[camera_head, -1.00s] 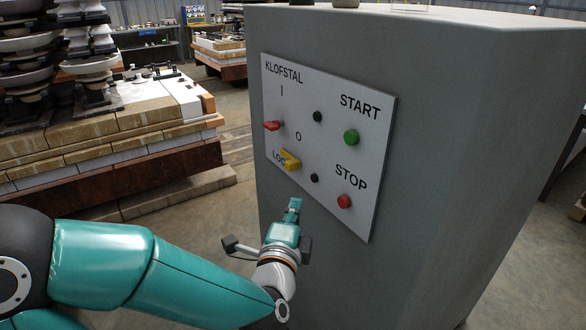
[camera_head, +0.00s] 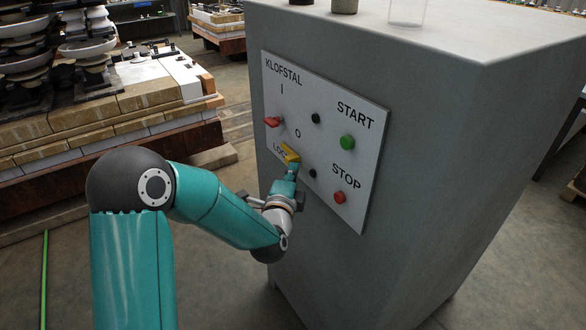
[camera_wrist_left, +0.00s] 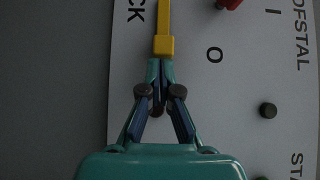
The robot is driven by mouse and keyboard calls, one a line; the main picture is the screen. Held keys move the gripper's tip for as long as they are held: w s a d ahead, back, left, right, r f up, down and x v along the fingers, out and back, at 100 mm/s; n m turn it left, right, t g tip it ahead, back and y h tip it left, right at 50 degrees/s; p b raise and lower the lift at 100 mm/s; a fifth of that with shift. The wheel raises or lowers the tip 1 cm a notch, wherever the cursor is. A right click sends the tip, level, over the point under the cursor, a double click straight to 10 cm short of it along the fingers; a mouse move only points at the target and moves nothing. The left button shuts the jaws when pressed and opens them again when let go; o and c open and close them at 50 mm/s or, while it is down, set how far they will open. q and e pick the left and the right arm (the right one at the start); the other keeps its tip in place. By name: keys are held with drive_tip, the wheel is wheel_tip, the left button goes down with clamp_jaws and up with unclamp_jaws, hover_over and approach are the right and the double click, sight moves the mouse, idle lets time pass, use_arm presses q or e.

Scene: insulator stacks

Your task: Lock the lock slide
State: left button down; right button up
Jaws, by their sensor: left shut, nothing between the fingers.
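The yellow lock slide (camera_head: 290,153) sits on the white control panel (camera_head: 352,198) beside the partly covered "LOCK" label. It also shows in the left wrist view (camera_wrist_left: 164,28), where it lies along its length ahead of the fingers. My left gripper (camera_head: 293,168) is at the slide's lower end, and in the left wrist view its fingertips (camera_wrist_left: 160,66) meet at the slide's near block. The fingers are shut with nothing between them. They appear to touch the block or sit just short of it. My right gripper is not in view.
The panel also carries a red knob (camera_head: 272,122), a green START button (camera_head: 347,142), a red STOP button (camera_head: 339,197) and black knobs. It is on a grey cabinet (camera_head: 430,150). Insulator stacks (camera_head: 90,50) stand on a loaded pallet at left.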

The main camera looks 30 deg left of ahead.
use_arm(q)
drive_tip(key=shift+a, duration=0.1)
drive_tip(key=a+b, duration=0.1)
drive_tip(key=w+a, duration=0.1)
drive_tip(key=a, duration=0.1)
drive_tip(key=shift+w+f+b, duration=0.1)
drive_tip(key=shift+w+b, duration=0.05)
drive_tip(key=shift+b, duration=0.2)
drive_tip(key=shift+a+r, duration=0.15)
drive_tip(key=shift+r, duration=0.05)
drive_tip(key=shift+d+f, duration=0.1)
drive_tip(key=shift+d, duration=0.3)
drive_tip(key=b, duration=0.4)
approach(286, 162)
drive_tip(key=s+d, duration=0.3)
drive_tip(key=d, duration=0.1)
drive_tip(key=shift+w, duration=0.2)
